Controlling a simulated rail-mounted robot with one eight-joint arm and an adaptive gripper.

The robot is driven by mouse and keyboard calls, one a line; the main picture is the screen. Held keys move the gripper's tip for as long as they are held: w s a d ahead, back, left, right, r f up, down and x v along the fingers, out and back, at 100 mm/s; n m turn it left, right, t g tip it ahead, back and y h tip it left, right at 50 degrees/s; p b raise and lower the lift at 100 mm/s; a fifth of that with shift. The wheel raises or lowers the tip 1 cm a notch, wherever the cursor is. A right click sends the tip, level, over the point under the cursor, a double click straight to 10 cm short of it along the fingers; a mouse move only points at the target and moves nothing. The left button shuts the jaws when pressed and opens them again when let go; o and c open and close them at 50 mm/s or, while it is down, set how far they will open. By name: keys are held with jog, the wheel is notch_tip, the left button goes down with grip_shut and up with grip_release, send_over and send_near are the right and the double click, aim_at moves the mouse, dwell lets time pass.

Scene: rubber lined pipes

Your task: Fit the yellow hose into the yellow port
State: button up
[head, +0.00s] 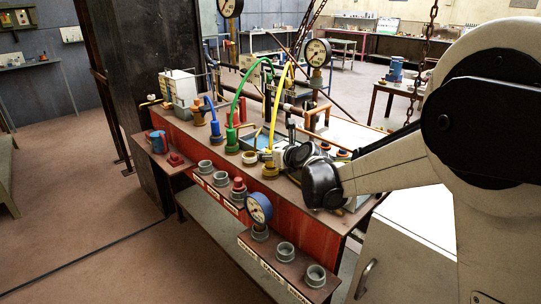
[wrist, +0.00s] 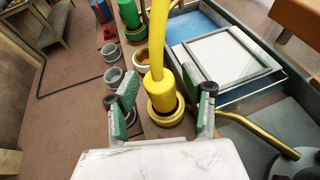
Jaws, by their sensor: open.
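The yellow hose (head: 279,101) arcs down to the bench in the head view. Its thick yellow end (wrist: 160,91) points down in the wrist view. The yellow port (wrist: 165,113), a yellow ring, lies right below this end; it also shows in the head view (head: 270,171). The end overlaps the port's opening, but I cannot tell how deep it sits. My gripper (wrist: 164,92) is open, with one green-padded finger on each side of the hose end and a visible gap to both. In the head view my wrist partly hides the area right of the port.
A green hose (head: 236,108) and a blue hose (head: 212,114) stand to the left in their own ports. Several grey ports (wrist: 114,77) line the bench's front. A tray with a white panel (wrist: 225,60) lies right of the port. A gauge (head: 259,207) stands at the front.

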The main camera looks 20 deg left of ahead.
notch_tip(320, 180, up, 10)
jog(key=shift+f, duration=0.2)
dwell(0.6)
